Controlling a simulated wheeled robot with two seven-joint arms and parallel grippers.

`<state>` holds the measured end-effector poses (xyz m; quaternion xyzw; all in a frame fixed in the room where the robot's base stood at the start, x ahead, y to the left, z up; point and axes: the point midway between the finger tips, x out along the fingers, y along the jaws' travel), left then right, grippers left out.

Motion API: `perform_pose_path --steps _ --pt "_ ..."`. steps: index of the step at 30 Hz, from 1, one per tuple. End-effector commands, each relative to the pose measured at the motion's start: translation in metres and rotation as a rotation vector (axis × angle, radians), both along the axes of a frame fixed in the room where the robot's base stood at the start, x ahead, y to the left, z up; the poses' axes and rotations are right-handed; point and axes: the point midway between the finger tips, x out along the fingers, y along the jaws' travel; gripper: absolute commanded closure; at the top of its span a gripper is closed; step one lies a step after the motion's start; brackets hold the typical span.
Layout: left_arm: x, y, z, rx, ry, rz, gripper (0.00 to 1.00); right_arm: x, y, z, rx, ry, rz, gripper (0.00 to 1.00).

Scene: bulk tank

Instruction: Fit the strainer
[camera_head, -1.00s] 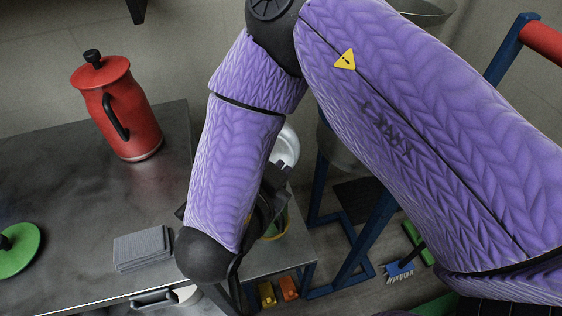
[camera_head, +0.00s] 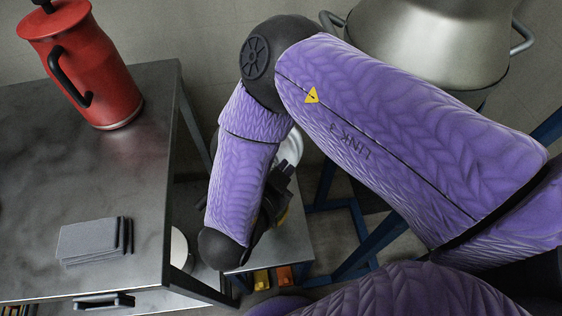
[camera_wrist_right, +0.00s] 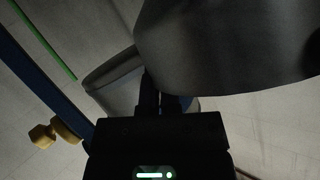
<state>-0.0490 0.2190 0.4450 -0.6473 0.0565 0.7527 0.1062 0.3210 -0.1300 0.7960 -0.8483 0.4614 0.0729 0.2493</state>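A large metal vessel (camera_head: 430,40) with side handles, which looks like the tank, stands at the upper right in the head view. A pale round metal piece (camera_head: 291,147), possibly the strainer, shows partly behind my right forearm. My right gripper (camera_head: 274,195) is beside and below it, mostly hidden by the arm. In the right wrist view, my right fingers (camera_wrist_right: 160,98) are close together by a grey curved piece (camera_wrist_right: 112,80), under a large dark curved metal form (camera_wrist_right: 230,45). Whether they grip anything is unclear. My left gripper is out of view.
A red jug (camera_head: 90,70) and a stack of grey cloths (camera_head: 92,240) sit on the metal table (camera_head: 130,165) at left. A lower table (camera_head: 295,240) stands under the right gripper. Blue frame legs (camera_head: 362,255) are to its right.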

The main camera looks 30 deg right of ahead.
Motion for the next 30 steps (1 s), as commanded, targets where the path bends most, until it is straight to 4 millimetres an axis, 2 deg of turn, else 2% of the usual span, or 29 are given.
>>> perform_pose_path --steps 1,4,13,19,26,30 --pt "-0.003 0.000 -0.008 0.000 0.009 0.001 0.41 0.000 0.000 -0.011 0.000 0.002 0.000 1.00" --pt "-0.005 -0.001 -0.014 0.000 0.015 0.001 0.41 0.000 0.000 -0.019 0.000 0.002 0.001 1.00" --pt "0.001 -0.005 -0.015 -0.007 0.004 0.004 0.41 0.000 0.000 -0.019 0.000 -0.001 0.001 1.00" --pt "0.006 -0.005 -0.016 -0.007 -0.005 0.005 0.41 0.000 0.000 -0.019 0.000 0.000 0.001 0.56" --pt "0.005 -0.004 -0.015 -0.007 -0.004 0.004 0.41 0.000 0.001 -0.019 0.000 0.001 0.002 0.55" --pt "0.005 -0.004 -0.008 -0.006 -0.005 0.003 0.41 -0.011 0.016 -0.010 0.002 0.001 0.004 0.55"
